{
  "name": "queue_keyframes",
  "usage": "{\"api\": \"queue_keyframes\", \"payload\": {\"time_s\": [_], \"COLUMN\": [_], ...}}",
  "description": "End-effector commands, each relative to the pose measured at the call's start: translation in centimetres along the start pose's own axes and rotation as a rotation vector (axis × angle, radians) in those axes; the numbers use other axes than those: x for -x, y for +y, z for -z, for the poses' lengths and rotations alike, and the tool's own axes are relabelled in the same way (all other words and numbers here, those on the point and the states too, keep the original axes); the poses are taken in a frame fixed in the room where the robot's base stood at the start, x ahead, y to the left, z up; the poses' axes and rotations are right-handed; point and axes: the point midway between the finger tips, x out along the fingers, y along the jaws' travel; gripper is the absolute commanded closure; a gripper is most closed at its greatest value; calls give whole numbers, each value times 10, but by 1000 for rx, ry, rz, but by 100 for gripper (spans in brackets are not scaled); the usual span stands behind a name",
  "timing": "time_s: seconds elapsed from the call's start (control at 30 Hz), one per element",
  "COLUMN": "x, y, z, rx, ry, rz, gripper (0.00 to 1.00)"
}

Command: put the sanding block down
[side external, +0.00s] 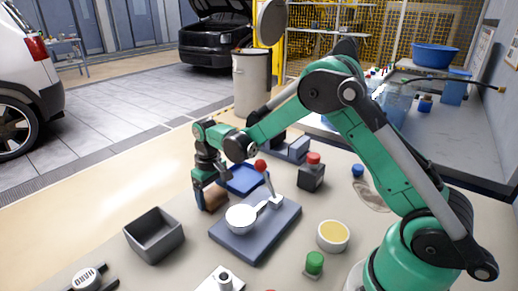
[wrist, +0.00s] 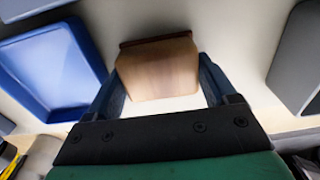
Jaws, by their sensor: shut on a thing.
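The sanding block (wrist: 157,67) is a brown wooden block with a darker strip along its far edge in the wrist view. In the side external view the block (side external: 215,198) shows partly behind my gripper (side external: 206,192). My gripper points down with its blue fingers shut on the block; the fingers (wrist: 160,72) flank it in the wrist view. The block is low over the table, beside the blue tray (side external: 243,191); I cannot tell whether it touches the table. The blue tray also shows at left in the wrist view (wrist: 52,72).
A grey open bin (side external: 154,236) stands to the front left. A slate-blue plate (side external: 256,240) with a red-knobbed lever and a white round part lies to the front right. A dark box with a red cap (side external: 312,171) is further right. Bare table lies left of my gripper.

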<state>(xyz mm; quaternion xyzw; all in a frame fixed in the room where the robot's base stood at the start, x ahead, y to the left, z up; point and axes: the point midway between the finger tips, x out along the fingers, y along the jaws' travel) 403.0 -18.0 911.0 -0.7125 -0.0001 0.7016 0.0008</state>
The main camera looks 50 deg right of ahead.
Motion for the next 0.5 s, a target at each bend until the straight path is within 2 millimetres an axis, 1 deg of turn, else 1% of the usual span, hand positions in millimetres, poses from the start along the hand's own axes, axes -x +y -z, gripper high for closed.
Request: {"api": "queue_keyframes", "payload": {"time_s": [0.03,0.07,0.1,0.37,0.47,0.5], "x": [0,0,0,1,9,15], "y": [0,0,0,0,0,0], "z": [0,0,0,0,0,0], "rx": [0,0,0,0,0,0], "ry": [0,0,0,0,0,0], "rz": [0,0,0,0,0,0], "gripper": [13,5,0,0,0,0]}}
